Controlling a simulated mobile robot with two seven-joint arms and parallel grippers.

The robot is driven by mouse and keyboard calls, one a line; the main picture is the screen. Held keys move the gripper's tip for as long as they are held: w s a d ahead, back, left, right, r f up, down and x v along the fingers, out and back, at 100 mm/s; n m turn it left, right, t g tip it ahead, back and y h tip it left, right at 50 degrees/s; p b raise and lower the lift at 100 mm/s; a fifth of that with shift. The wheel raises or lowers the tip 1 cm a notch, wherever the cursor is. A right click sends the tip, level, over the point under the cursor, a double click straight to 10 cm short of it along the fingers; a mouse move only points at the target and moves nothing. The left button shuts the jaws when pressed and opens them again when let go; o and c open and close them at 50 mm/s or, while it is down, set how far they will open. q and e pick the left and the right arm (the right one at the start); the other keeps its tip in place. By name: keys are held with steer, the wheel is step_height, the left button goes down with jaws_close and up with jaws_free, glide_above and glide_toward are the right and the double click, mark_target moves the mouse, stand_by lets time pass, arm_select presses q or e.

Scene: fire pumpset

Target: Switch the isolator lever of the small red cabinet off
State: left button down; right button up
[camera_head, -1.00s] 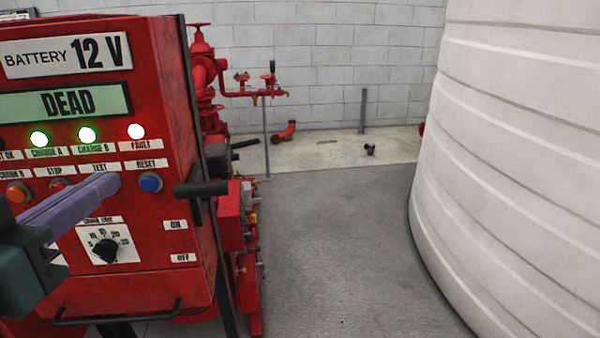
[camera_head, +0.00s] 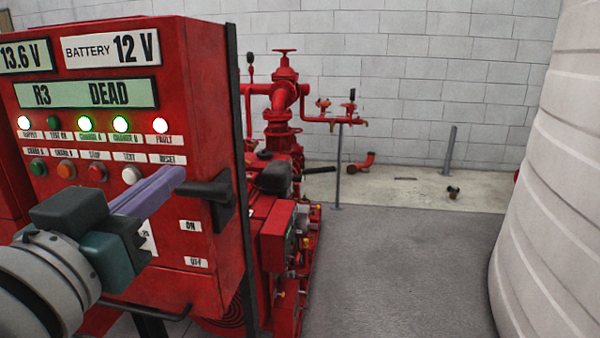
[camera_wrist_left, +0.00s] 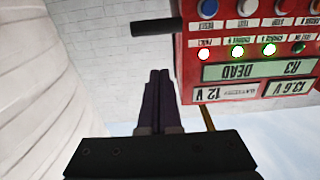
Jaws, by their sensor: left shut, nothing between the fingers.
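The small red cabinet (camera_head: 205,90) stands at the left of the head view, with a lit display, lamps and push buttons on its front. Its black isolator lever (camera_head: 207,188) sticks out at the right edge of the front, above the ON and OFF labels. In the left wrist view the lever (camera_wrist_left: 152,27) appears upside down near the top, left of the cabinet. My left gripper (camera_head: 178,174) is shut and empty, its purple fingers just left of the lever in the head view. In the left wrist view its fingertips (camera_wrist_left: 158,75) show below the lever, apart from it. My right gripper is not in view.
Red pump pipework (camera_head: 285,90) stands behind the cabinet. A large white ribbed tank (camera_head: 555,180) stands at the right. Grey floor (camera_head: 400,270) between them is clear. A white block wall (camera_head: 390,60) closes the back.

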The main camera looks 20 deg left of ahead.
mark_target(201, 185)
arm_select(q)
steer(key=w, duration=0.2)
steer(key=w+a+f, duration=0.1)
steer(key=w, duration=0.2)
steer(key=w+f+p, duration=0.1)
steer(key=w, duration=0.1)
steer(key=shift+w+a, duration=0.15)
steer(key=shift+a, duration=0.2)
steer(key=shift+s+d+f, duration=0.1)
steer(key=shift+s+f, duration=0.2)
steer(key=shift+f, duration=0.05)
steer(key=shift+f, duration=0.1)
